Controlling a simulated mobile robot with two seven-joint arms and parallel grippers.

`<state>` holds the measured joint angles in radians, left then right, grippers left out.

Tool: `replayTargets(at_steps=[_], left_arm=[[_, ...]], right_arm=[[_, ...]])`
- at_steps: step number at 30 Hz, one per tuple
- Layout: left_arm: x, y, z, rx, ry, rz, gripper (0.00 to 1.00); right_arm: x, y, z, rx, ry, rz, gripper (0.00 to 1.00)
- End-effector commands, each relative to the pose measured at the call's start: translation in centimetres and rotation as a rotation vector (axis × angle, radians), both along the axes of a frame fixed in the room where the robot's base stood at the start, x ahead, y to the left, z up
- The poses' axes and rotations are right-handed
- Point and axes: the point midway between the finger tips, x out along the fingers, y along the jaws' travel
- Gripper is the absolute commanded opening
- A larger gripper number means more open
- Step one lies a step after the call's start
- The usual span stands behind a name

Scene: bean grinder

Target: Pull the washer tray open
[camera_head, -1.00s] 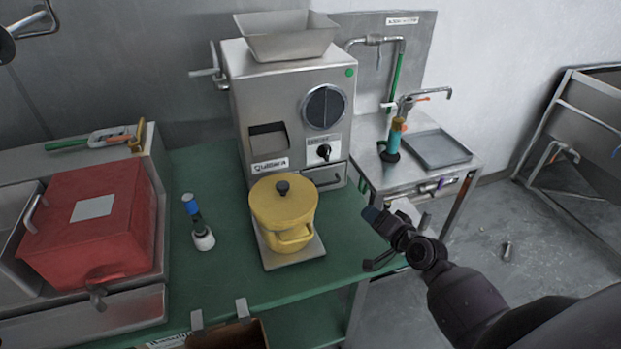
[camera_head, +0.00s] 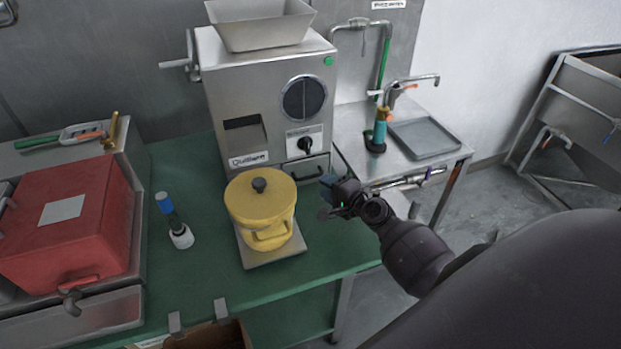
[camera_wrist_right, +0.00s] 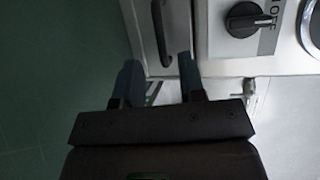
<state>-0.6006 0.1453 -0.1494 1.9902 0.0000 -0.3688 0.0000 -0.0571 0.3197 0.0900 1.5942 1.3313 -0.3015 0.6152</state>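The drawer-like tray (camera_head: 313,167) sits low on the front of the steel grinder (camera_head: 262,100), under a black knob, and looks shut. Its dark bar handle (camera_head: 306,177) shows in front; I take this to be the washer tray. In the right wrist view the handle (camera_wrist_right: 162,35) lies ahead of my right gripper (camera_wrist_right: 159,78), roughly between the lines of its two spread fingers. The gripper is open and empty, short of the handle. In the head view my right gripper (camera_head: 328,196) is just right of and below the handle. My left gripper is not in view.
A yellow lidded pot (camera_head: 258,205) stands on a plate in front of the grinder, left of my right gripper. A side table (camera_head: 455,155) with a grey tray (camera_head: 424,138) is at right. A red box (camera_head: 65,235) stands at left. Green tabletop (camera_head: 340,250) is clear in front.

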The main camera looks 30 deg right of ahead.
Motion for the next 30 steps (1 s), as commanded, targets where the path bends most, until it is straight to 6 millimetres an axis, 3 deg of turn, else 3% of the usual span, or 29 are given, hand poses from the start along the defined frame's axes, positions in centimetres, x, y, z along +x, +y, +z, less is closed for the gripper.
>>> replayTargets(at_steps=[6, 12, 25, 30], left_arm=[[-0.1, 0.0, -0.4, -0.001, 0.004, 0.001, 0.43], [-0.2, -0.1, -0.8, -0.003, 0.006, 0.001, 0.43], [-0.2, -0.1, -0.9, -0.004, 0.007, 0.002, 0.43], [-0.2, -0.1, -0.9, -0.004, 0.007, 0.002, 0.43]], right_arm=[[3.6, 0.7, -0.7, 0.000, 0.001, 0.002, 0.37], [5.7, 1.0, -1.2, 0.000, 0.001, 0.001, 0.37], [6.4, 1.1, -1.2, -0.001, 0.001, 0.001, 0.37], [6.4, 1.1, -1.2, -0.001, 0.001, 0.001, 0.12]])
